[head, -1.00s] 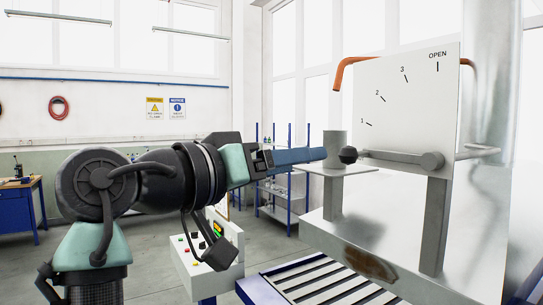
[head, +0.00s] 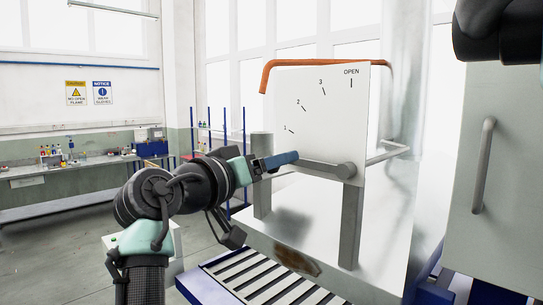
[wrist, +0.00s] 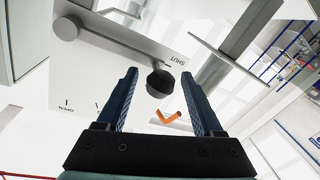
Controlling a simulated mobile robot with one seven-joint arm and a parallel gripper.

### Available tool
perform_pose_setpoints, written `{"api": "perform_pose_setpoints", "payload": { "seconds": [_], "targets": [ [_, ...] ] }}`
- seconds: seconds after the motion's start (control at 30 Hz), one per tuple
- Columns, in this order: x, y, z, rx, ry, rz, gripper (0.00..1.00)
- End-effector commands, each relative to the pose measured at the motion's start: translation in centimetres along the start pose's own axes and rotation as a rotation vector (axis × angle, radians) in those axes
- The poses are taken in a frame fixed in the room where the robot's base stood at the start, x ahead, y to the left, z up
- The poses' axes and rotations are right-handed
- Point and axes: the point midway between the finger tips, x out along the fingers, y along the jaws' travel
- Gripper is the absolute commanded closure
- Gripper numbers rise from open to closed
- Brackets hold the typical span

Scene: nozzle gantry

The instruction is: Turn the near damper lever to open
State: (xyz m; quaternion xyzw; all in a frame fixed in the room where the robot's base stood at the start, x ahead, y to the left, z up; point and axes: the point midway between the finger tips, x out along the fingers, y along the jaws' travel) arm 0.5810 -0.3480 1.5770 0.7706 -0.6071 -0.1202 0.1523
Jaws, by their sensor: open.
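The near damper lever (head: 320,168) is a grey bar on the near side of a white dial plate (head: 335,112). It runs left from its round pivot, nearly level, below the "1" mark and away from OPEN at the top right. In the wrist view its black knob (wrist: 160,83) lies close to the word SHUT. My gripper (head: 292,158) is open at the lever's free end. In the wrist view, its blue fingers (wrist: 158,76) stand one on each side of the knob, with gaps visible. In the head view the fingers hide the knob.
An orange pipe (head: 300,63) runs behind the plate's top. Grey posts (head: 350,225) stand under the plate. A roller conveyor (head: 270,288) lies below, and a cabinet with a handle (head: 484,165) is at right. Open floor lies to the left.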

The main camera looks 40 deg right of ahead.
Motion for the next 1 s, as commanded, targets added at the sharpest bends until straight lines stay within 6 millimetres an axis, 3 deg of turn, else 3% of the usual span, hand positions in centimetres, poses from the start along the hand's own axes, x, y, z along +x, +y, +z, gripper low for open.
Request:
{"api": "perform_pose_setpoints", "payload": {
  "seconds": [0.23,0.6,1.0],
  "targets": [
    [0.08,-0.01,0.07,0.0,0.0,0.0,0.32],
    [0.05,0.0,0.03,0.0,0.0,0.0,0.98],
    [0.03,0.0,0.01,0.0,0.0,0.0,1.0]
  ]
}}
